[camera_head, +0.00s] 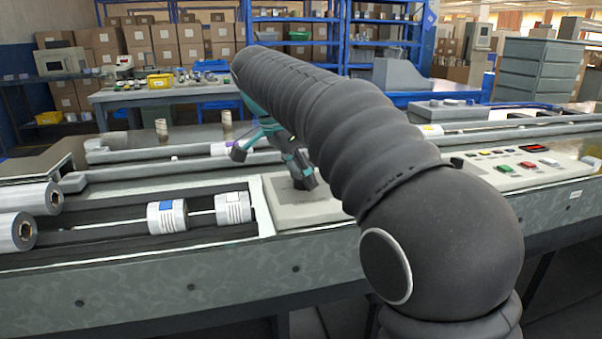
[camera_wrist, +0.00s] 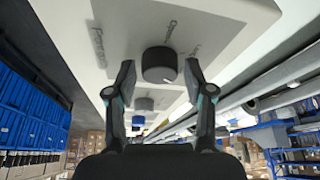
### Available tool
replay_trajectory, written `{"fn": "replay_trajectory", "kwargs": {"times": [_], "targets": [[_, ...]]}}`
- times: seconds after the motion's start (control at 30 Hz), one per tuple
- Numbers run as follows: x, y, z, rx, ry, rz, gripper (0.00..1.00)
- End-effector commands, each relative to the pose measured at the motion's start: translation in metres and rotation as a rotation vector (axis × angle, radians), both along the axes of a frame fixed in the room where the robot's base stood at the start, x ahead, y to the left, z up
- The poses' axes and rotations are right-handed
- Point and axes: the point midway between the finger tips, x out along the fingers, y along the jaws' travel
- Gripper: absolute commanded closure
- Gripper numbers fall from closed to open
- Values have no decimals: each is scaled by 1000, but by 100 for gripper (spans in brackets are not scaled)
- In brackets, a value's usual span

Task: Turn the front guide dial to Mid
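A round black dial (camera_wrist: 159,65) sits on a light panel (camera_wrist: 120,20) in the wrist view, with small printed labels around it that are too blurred to read. My gripper (camera_wrist: 160,78) is open, with one finger on each side of the dial and a visible gap to it on both sides. In the head view my gripper (camera_head: 303,175) points down at the light panel (camera_head: 290,212) on the machine's front. The dial is hidden there behind my gripper and arm. I cannot tell which label the dial points at.
Left of the panel, two white printed rollers (camera_head: 167,216) sit on a rod, with silver film rolls (camera_head: 30,198) beyond. To the right is a control panel with coloured buttons (camera_head: 515,165).

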Motion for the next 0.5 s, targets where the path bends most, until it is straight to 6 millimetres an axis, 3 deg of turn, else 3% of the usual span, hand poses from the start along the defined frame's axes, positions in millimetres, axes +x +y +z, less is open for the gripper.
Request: {"fn": "replay_trajectory", "kwargs": {"times": [0.33, 0.5], "targets": [[0, 1, 2, 0, 0, 1, 37], [-2, 6, 15, 1, -2, 2, 37]]}}
